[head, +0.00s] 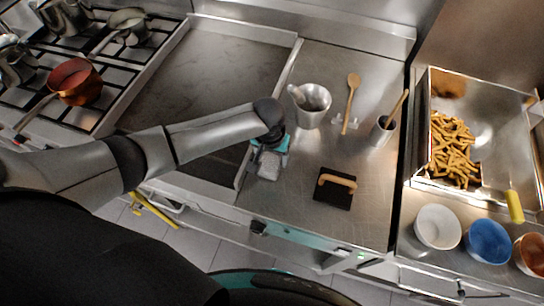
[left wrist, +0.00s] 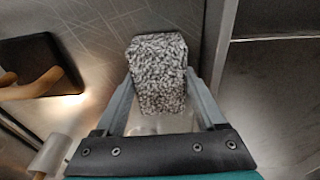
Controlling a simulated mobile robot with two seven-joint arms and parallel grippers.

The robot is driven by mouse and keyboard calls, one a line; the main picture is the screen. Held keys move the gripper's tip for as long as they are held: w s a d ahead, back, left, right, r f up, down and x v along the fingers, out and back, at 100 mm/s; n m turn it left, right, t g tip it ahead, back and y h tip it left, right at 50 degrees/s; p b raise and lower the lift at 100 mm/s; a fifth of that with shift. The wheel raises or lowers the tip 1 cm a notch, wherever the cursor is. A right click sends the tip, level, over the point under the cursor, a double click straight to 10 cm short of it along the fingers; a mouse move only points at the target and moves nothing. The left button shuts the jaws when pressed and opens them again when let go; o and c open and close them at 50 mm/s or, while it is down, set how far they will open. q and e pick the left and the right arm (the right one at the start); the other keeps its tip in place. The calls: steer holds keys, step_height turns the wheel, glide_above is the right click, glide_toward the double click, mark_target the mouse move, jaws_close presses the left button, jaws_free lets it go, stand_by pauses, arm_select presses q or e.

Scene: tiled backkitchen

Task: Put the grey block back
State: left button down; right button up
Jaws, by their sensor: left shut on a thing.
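The grey block (left wrist: 158,72) has a rough, speckled surface and fills the space between the two fingers in the left wrist view. It also shows in the head view (head: 269,166), below the gripper's teal body. My left gripper (head: 268,158) is shut on it, above the left part of the steel counter (head: 295,215), close to the griddle's right edge. I cannot tell whether the block touches the counter. My right gripper is not in view.
A black press with a wooden handle (head: 335,188) lies to the right of the block. Behind stand a metal pot (head: 311,104), a wooden spoon on a rest (head: 349,104) and a small cup (head: 383,130). The griddle (head: 215,75) lies left, a fries tray (head: 478,100) right. Bowls (head: 438,227) stand front right.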

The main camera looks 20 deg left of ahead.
mark_target(270, 161)
arm_select(q)
steer(key=shift+f, duration=0.1)
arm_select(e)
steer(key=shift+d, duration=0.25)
arm_select(q)
jaws_free()
steer(key=shift+f, duration=0.1)
step_height(270, 161, up, 12)
steer(key=s+p, duration=0.1)
steer(key=p, duration=0.1)
steer(key=shift+s, duration=0.2)
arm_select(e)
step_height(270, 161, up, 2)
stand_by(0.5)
